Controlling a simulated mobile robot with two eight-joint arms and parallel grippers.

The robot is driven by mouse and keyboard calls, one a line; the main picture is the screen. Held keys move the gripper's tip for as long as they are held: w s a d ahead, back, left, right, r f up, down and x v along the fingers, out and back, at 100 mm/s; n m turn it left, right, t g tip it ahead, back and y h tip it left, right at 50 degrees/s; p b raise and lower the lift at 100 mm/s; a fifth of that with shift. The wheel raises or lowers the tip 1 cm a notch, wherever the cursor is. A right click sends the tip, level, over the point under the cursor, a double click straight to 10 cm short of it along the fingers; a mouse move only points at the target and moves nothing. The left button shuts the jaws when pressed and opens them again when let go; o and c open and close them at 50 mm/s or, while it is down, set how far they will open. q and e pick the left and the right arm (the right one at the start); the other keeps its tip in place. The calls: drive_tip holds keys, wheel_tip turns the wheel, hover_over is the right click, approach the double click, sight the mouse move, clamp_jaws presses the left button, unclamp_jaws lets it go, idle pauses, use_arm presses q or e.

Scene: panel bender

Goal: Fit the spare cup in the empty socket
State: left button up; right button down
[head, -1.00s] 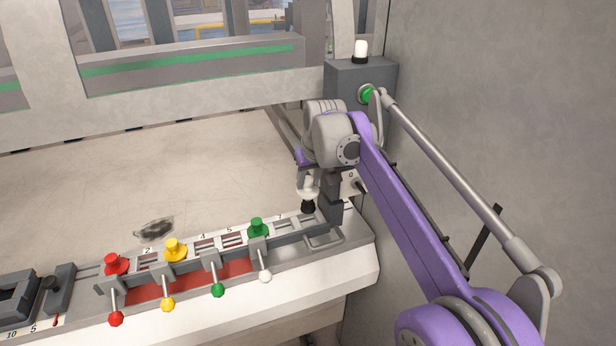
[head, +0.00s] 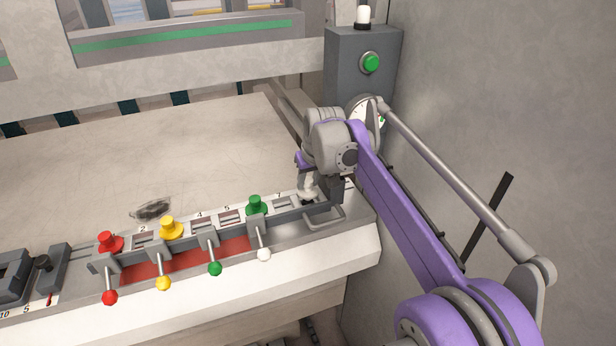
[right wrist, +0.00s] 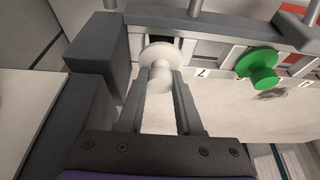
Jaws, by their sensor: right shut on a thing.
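A white cup (right wrist: 160,72) with a wide round flange is between the fingers of my right gripper (right wrist: 162,100), which is shut on its stem. In the head view the white cup (head: 307,186) is low at the right end of the rail, beneath my right gripper (head: 307,176). In the wrist view its flange lies against the rail strip, beside a dark opening (right wrist: 155,44); how deep it sits is hidden. Red (head: 109,243), yellow (head: 170,228) and green (head: 256,205) cups stand along the rail (head: 231,215). My left gripper is out of view.
Levers with red, yellow, green and white knobs (head: 264,254) stick out in front of the rail. A dark block (right wrist: 95,57) is close beside the held cup. A grey box with a green button (head: 370,62) stands behind my arm, and a wall rises at right.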

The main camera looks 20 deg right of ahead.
drive_tip(key=shift+f, duration=0.3)
drive_tip(key=c, duration=0.5)
unclamp_jaws()
drive_tip(key=shift+r, duration=0.1)
drive_tip(key=v, duration=1)
drive_tip(key=shift+r+p, duration=0.3)
drive_tip(key=shift+s, duration=0.1)
